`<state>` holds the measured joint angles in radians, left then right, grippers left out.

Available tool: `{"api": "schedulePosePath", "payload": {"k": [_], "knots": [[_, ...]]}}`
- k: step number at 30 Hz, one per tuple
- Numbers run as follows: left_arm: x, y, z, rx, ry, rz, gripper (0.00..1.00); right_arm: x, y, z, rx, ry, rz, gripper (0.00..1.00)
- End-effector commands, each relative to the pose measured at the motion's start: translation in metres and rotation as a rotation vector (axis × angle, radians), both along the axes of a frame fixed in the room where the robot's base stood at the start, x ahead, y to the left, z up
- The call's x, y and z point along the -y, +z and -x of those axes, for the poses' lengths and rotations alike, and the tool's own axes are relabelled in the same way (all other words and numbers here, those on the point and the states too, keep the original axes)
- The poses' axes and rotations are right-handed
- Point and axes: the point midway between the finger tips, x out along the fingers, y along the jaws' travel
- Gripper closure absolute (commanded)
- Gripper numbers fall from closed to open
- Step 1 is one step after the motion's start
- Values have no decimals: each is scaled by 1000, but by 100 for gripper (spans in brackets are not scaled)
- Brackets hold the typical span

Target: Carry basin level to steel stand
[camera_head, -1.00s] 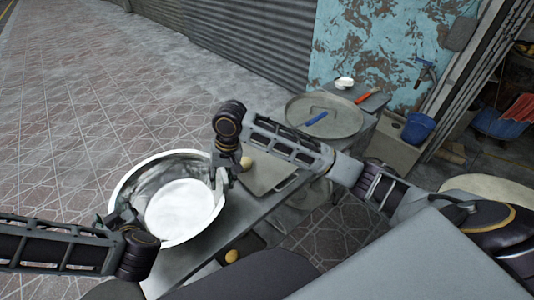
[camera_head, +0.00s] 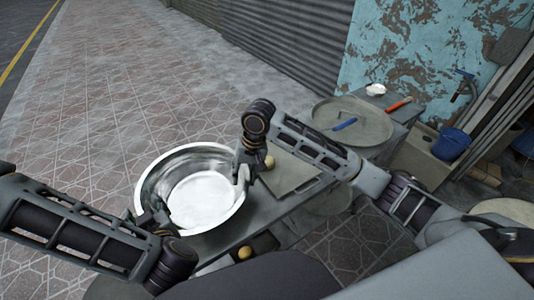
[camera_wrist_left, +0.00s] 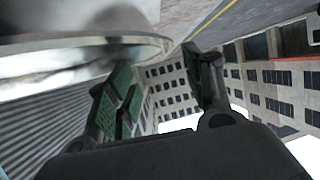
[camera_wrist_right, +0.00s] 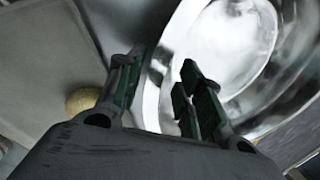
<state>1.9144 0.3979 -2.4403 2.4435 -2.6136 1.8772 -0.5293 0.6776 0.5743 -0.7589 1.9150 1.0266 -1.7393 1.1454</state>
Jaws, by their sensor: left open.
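The wide metal basin (camera_head: 160,178) rests on a steel table (camera_head: 290,205) at the table's left end, its shiny inside open upward. My left gripper (camera_head: 152,218) is at the basin's near left rim. In the left wrist view the left gripper (camera_wrist_left: 165,85) is open, with the basin's rim (camera_wrist_left: 100,40) above and left of its fingers, not between them. My right gripper (camera_head: 244,178) is at the right rim. In the right wrist view the right gripper (camera_wrist_right: 158,88) has its fingers on either side of the rim (camera_wrist_right: 152,100); whether they clamp it is unclear.
A flat board (camera_head: 292,172) and a dough ball (camera_head: 268,162) lie right of the basin; another ball (camera_head: 245,252) shows at the table's near side. A large round lid (camera_head: 365,115) with a blue-handled tool (camera_head: 344,124) stands farther back. A blue bucket (camera_head: 451,144) is right. Pavement at left is clear.

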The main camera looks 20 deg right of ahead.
Motion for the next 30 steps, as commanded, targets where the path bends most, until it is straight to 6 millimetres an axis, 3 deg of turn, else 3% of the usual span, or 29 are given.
{"api": "schedulePosePath", "payload": {"k": [9, 23, 30], "knots": [[10, 10, 22, -1, 0, 0, 48, 0, 0, 0, 0, 0, 0, 63], [10, 11, 24, 0, 0, 0, 48, 0, 1, 0, 0, 0, 0, 63], [10, 11, 24, 0, 0, 0, 48, 3, 13, 0, 2, 0, 0, 63]]}}
